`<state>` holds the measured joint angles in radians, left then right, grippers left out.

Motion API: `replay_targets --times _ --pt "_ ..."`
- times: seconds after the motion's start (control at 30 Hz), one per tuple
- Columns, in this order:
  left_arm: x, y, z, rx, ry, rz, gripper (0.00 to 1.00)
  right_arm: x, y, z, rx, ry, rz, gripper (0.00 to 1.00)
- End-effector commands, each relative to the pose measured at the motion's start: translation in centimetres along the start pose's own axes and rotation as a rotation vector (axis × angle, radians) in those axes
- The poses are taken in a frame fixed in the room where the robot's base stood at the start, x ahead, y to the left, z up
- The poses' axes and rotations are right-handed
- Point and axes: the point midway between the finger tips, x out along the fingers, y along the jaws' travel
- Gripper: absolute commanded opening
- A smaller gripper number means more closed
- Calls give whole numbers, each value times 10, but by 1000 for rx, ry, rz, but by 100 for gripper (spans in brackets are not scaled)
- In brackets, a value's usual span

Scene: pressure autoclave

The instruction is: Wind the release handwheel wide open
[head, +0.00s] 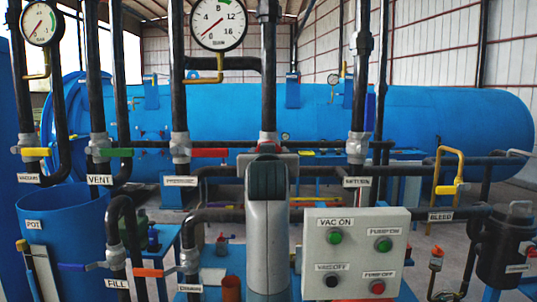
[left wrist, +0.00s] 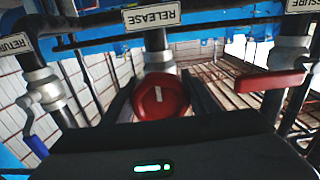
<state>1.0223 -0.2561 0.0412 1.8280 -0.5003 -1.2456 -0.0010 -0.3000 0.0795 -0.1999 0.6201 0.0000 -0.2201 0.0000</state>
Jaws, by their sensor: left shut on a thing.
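The release handwheel (left wrist: 162,103) is a round red wheel with a small white mark, in the middle of the left wrist view. It sits on a grey pipe fitting beside the RELEASE label (left wrist: 152,17). My left gripper (left wrist: 161,86) is shut on the handwheel, with a dark finger along each side of it. Its black body covers the lower part of that view. My right gripper is in neither view.
A red lever (head: 210,153) and a green lever (head: 116,152) lie on the pipes to the left. A control box (head: 354,275) with buttons stands just right of my wrist. Pressure gauge (head: 219,24) hangs above. The blue autoclave (head: 440,115) lies behind the pipes.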

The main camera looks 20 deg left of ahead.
Motion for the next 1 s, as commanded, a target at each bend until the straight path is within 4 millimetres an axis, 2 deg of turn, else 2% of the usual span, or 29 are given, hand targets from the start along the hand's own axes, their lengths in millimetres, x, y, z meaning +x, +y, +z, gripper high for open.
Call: replay_targets --times 0.23,0.27,0.33,0.77,1.0 --pt "1 1 4 -1 -9 1 31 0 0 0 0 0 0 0" --pt "1 1 4 -1 -9 1 56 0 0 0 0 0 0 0" --pt "0 0 4 -1 -8 1 72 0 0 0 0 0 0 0" --pt "-3 0 1 0 -1 1 72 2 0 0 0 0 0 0" --pt "-26 0 2 -2 1 2 72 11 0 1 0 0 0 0"
